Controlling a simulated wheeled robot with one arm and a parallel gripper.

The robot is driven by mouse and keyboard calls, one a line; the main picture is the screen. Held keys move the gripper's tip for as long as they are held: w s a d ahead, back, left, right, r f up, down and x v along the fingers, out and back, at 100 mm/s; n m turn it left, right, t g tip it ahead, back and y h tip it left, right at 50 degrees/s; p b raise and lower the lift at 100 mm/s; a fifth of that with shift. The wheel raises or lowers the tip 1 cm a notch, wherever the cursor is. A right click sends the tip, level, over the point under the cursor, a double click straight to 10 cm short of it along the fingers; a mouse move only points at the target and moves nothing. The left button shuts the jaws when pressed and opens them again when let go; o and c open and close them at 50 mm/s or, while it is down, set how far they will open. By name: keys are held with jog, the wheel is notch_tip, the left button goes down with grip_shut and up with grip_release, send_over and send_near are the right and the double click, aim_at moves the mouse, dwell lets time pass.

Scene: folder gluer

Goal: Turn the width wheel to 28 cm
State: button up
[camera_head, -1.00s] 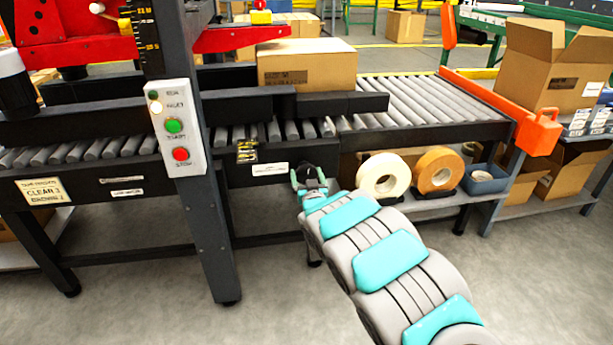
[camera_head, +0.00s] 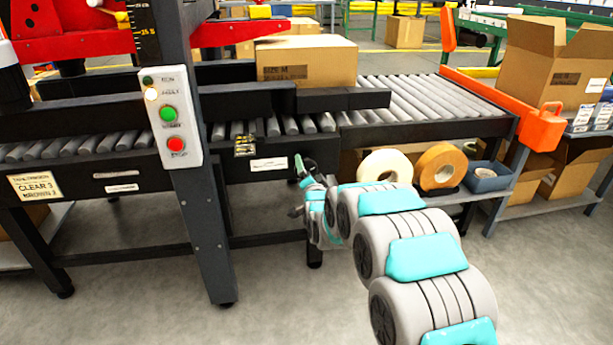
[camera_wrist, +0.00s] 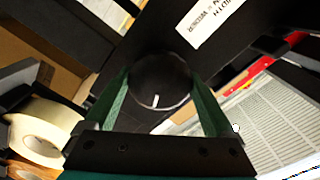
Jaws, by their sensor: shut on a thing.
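The width wheel (camera_wrist: 160,82) is a round black knob with a short white mark near its lower rim in the wrist view. My gripper (camera_wrist: 160,95) has its two green fingers shut on the wheel, one on each side. In the head view my gripper (camera_head: 304,168) is at the front rail of the machine, right of a white label (camera_head: 269,164); the wheel is mostly hidden there. The label, partly reading "WIDTH", also shows in the wrist view (camera_wrist: 207,22).
A carton (camera_head: 306,62) lies on the roller conveyor (camera_head: 430,98) behind the dark guide bar. Tape rolls (camera_head: 384,167) and a blue bin (camera_head: 487,176) sit on a shelf right of my gripper. A dark post (camera_head: 205,220) with a button panel (camera_head: 167,115) stands left.

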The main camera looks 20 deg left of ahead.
jog(key=m+b, duration=0.2)
jog(key=shift+f+m, duration=0.3)
jog(key=shift+r+m+b, duration=0.15)
jog(key=shift+m+b, duration=0.95)
jog(key=shift+b, duration=0.05)
jog(key=shift+d, duration=0.1)
jog(key=o, duration=1.1)
jog(key=shift+r, duration=0.1)
jog(key=v, duration=0.7)
jog(key=shift+s+d, duration=0.25)
